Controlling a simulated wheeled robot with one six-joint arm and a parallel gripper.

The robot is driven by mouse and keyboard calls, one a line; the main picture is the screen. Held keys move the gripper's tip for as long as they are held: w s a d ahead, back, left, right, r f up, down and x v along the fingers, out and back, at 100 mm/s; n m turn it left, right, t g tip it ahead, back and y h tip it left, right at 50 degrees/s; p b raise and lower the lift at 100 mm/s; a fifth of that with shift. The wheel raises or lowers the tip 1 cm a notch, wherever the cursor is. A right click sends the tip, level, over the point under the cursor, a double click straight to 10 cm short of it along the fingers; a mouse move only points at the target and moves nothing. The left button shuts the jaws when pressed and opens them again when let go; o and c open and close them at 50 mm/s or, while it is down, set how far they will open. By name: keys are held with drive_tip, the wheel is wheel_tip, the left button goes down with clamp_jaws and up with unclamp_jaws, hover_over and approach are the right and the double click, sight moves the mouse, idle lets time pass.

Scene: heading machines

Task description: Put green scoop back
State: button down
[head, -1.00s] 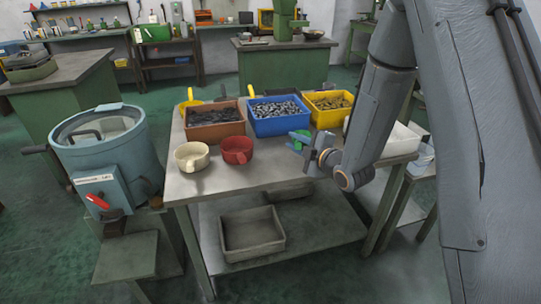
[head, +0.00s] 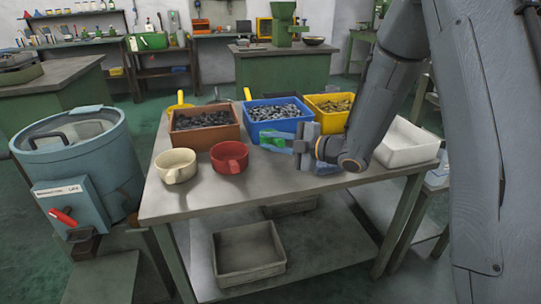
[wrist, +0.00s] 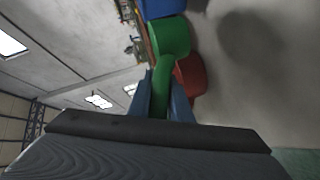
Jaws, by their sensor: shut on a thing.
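The green scoop (head: 272,137) is in front of the blue bin (head: 284,127) in the head view, partly hidden by my gripper (head: 285,146). In the wrist view, the green scoop (wrist: 170,38) has its bowl beyond the fingertips. Its handle (wrist: 160,88) lies between the two fingers of my gripper (wrist: 162,92), which is shut on it. The cream scoop (head: 176,166) and the red scoop (head: 230,157) stand on the table to the left. Whether the green scoop touches the table or the bin I cannot tell.
The metal table (head: 215,200) also bears a brown bin (head: 205,134) with dark parts, a yellow bin (head: 330,121) and an empty white tray (head: 408,146). A blue drum machine (head: 85,165) stands at the left. The table's front strip is clear. A grey tray (head: 248,265) lies on the shelf below.

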drive_tip(key=shift+f, duration=2.3)
drive_tip(key=shift+f, duration=0.1)
drive_tip(key=c, duration=1.6)
unclamp_jaws()
drive_tip(key=shift+d+r, duration=0.15)
drive_tip(key=shift+r, duration=0.05)
drive_tip(key=v, duration=1.1)
drive_tip(key=shift+s+d, duration=0.3)
